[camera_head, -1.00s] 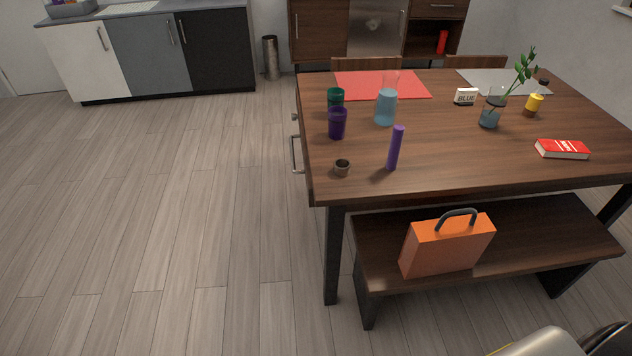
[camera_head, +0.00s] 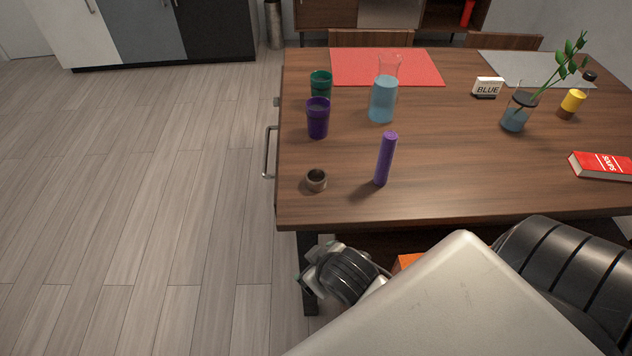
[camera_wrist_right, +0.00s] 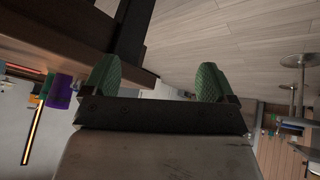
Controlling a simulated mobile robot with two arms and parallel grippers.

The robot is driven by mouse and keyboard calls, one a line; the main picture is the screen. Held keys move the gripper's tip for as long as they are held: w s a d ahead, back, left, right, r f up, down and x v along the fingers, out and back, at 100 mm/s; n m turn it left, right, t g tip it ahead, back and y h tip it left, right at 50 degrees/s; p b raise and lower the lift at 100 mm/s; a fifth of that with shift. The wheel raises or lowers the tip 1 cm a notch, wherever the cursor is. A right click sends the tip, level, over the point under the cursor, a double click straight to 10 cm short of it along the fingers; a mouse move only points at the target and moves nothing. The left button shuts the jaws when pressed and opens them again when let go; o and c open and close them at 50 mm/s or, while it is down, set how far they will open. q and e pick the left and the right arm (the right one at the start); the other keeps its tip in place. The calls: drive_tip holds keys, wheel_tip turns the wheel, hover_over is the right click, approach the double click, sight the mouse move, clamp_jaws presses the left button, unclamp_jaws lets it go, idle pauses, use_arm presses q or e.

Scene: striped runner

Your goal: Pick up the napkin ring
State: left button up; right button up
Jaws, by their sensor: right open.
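The napkin ring (camera_head: 316,180) is a small brown-grey ring on the wooden table, close to its front left corner. My right arm comes in from the lower right in the head view, with its wrist end below the table's front edge, nearer to me than the ring. In the right wrist view, my right gripper (camera_wrist_right: 156,80) has two green fingers spread apart with nothing between them. The ring cannot be made out in that view. My left gripper is not in view.
A purple candle-like cylinder (camera_head: 385,158) stands right of the ring. A purple cup (camera_head: 318,117), green cup (camera_head: 321,84) and glass carafe (camera_head: 384,98) stand behind. The table (camera_head: 460,150) has an overhanging front edge. An orange case (camera_head: 408,261) is mostly hidden by my arm.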

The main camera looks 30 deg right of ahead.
drive_tip(key=w+a+r+n+t+y, duration=0.2)
drive_tip(key=w+a+r+n+t, duration=0.1)
drive_tip(key=w+r+t, duration=0.5)
drive_tip(key=w+a+r+n+t+y, duration=0.25)
drive_tip(key=w+r, duration=0.35)
drive_tip(key=r, duration=0.4)
drive_tip(key=w+a+r+n+y, duration=0.1)
drive_tip(key=a+r+n+y, duration=0.3)
drive_tip(key=a+n+y, duration=0.4)
drive_tip(key=n+g+h, duration=1.2)
drive_tip(key=n+g, duration=0.6)
approach(316, 176)
drive_tip(key=shift+s+a+f+m+t, duration=0.25)
drive_tip(key=shift+s+a+f, duration=0.3)
drive_tip(key=shift+s, duration=0.2)
drive_tip(key=f, duration=0.6)
drive_tip(key=shift+s+f+p, duration=0.15)
drive_tip(key=shift+s+p, duration=0.2)
